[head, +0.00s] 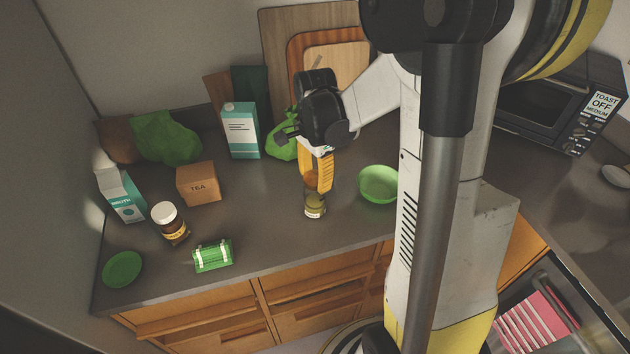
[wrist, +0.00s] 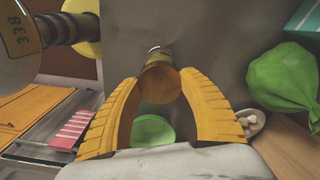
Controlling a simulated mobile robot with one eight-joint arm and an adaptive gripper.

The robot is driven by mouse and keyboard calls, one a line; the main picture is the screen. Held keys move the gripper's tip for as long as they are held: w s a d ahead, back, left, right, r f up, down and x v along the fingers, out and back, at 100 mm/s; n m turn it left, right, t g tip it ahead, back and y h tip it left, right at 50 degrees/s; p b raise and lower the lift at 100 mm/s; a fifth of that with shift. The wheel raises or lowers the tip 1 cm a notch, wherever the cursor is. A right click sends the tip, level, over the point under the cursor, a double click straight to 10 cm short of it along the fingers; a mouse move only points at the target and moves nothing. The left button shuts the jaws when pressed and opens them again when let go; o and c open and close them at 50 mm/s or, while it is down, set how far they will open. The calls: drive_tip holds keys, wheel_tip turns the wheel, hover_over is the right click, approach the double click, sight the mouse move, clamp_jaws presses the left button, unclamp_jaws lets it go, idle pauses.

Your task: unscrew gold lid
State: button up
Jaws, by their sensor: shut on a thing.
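A small jar (head: 315,208) with a gold lid (head: 312,180) stands upright on the grey counter near its front edge. My gripper (head: 318,184) reaches down over the jar from above, its yellow fingers shut on the gold lid. In the wrist view the round lid (wrist: 160,86) lies between the two fingertips (wrist: 160,79), with part of the jar body (wrist: 158,54) showing beyond it. The fingers partly cover the lid in the head view. I cannot tell how far the lid is turned.
A green bowl (head: 378,184) stands close to the jar's right. To the left are a green-wrapped bundle (head: 213,256), a brown jar with a white cap (head: 169,222), a tea box (head: 198,184) and a green plate (head: 122,269). Behind are a carton (head: 241,132) and a green bag (head: 283,146).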

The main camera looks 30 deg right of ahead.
drive_tip(key=shift+n, duration=1.1)
drive_tip(key=n, duration=0.4)
drive_tip(key=shift+n+b, duration=0.3)
drive_tip(key=shift+n, duration=0.7)
drive_tip(key=n, duration=0.4)
drive_tip(key=shift+r, duration=0.1)
drive_tip(key=shift+n, duration=1)
drive_tip(key=shift+c, duration=0.6)
drive_tip(key=shift+r, duration=0.15)
